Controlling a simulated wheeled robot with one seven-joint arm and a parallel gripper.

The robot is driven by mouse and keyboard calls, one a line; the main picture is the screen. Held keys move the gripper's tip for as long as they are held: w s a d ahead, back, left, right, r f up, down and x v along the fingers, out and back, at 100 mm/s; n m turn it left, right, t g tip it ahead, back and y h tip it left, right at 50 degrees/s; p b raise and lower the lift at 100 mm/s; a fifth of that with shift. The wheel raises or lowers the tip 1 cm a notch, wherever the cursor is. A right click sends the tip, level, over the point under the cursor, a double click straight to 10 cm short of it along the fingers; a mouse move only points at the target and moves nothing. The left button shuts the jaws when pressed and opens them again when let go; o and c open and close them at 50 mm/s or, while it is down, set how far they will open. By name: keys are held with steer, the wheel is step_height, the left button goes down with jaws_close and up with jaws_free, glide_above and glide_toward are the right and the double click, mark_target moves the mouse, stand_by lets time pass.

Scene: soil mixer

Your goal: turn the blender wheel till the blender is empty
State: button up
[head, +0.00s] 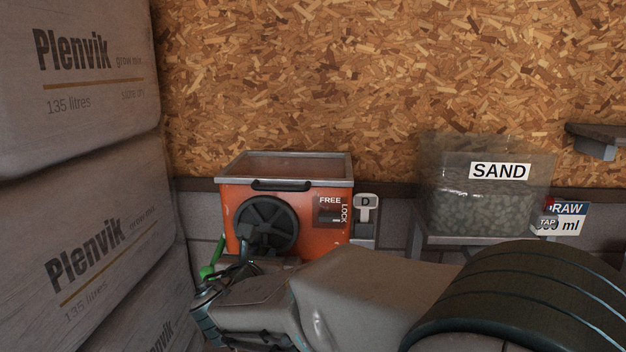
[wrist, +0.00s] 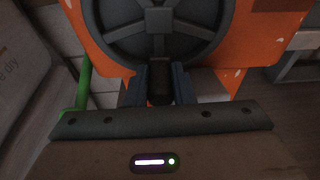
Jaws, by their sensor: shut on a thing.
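The blender (head: 240,200) is an orange box with a grey metal rim, standing against the back wall. Its black spoked wheel (head: 265,222) is on the front face and fills the top of the wrist view (wrist: 158,30). My gripper (wrist: 160,85) is at the bottom of the wheel, its two fingers shut on the dark wheel handle (wrist: 160,88). In the head view my gripper (head: 245,250) partly covers the wheel's lower edge. A FREE/LOCK panel (head: 331,210) is right of the wheel. The blender's contents cannot be made out.
Stacked Plenvik bags (head: 90,180) close off the left side. A clear SAND bin (head: 485,205) on a stand is at the right. A green part (wrist: 82,88) is left of my gripper.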

mark_target(289, 243)
steer(key=shift+d+f, duration=0.1)
steer(key=shift+d, duration=0.5)
steer(key=shift+s+d, duration=0.2)
steer(key=shift+d, duration=0.85)
steer(key=shift+d+r+p, duration=0.4)
steer(key=shift+d+r, duration=0.5)
steer(key=shift+r, duration=0.3)
